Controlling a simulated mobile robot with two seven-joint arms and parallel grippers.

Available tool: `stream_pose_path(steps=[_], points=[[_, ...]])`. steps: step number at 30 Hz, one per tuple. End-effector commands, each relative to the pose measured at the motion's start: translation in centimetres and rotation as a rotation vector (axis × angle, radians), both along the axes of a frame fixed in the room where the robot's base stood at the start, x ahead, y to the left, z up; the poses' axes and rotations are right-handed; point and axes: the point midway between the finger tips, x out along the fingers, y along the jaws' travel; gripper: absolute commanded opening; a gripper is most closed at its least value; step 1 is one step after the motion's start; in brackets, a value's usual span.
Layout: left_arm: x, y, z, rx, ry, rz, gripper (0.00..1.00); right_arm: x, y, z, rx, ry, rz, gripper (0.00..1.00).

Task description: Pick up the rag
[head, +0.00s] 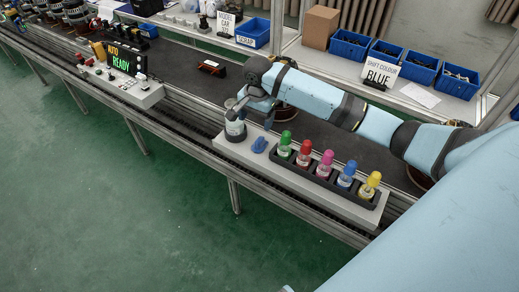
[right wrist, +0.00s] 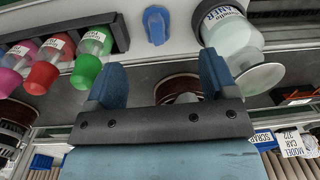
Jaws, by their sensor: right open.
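A small folded blue rag (head: 259,145) lies on the pale shelf (head: 230,148) between a bottle and a dark rack. The rag (right wrist: 156,25) also shows at the top middle of the right wrist view, ahead of the gap between my fingers. My right gripper (head: 250,107) is above the back of the shelf, near the bottle and apart from the rag. In the right wrist view its two blue fingers (right wrist: 160,78) stand wide apart, with nothing between them. My left gripper is not in view.
A labelled bottle (head: 235,128) stands left of the rag, close to my gripper; it also shows in the wrist view (right wrist: 232,36). Right of the rag, a dark rack (head: 327,184) holds several bottles with coloured caps. A conveyor (head: 190,92) runs behind the shelf.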

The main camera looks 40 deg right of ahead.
Motion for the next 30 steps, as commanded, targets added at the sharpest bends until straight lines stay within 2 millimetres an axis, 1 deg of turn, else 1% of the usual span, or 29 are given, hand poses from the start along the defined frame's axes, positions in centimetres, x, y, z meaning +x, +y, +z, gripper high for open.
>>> stream_pose_path(steps=[1, 3, 5, 8, 12, 15, 18, 23, 25, 30], points=[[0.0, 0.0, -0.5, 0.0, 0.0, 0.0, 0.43, 0.3, -0.8, 0.6, -0.015, 0.016, -0.036, 0.79], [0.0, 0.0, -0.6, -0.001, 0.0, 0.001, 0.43, 0.4, -1.3, 1.1, -0.025, 0.035, -0.069, 0.79], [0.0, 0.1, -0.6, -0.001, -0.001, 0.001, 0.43, 0.4, -1.5, 1.0, -0.03, 0.043, -0.083, 0.79], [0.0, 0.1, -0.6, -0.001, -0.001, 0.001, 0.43, 0.4, -1.6, -0.3, -0.031, 0.047, -0.088, 0.79], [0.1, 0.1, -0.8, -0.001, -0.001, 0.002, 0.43, 0.4, -1.6, -3.2, -0.031, 0.047, -0.087, 0.79], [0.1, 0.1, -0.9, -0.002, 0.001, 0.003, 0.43, 0.4, -1.6, -5.0, -0.031, 0.045, -0.086, 0.79], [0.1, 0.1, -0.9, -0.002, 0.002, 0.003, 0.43, 0.4, -1.6, -6.3, -0.029, 0.044, -0.086, 0.79], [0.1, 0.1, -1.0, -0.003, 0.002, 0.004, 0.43, 0.4, -1.6, -7.3, -0.03, 0.043, -0.084, 0.79], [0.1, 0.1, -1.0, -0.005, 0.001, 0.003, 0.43, 0.5, -1.7, -8.0, -0.03, 0.044, -0.085, 0.79], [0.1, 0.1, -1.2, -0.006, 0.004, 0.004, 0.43, 0.7, -2.0, -10.6, -0.03, 0.044, -0.085, 0.79]])
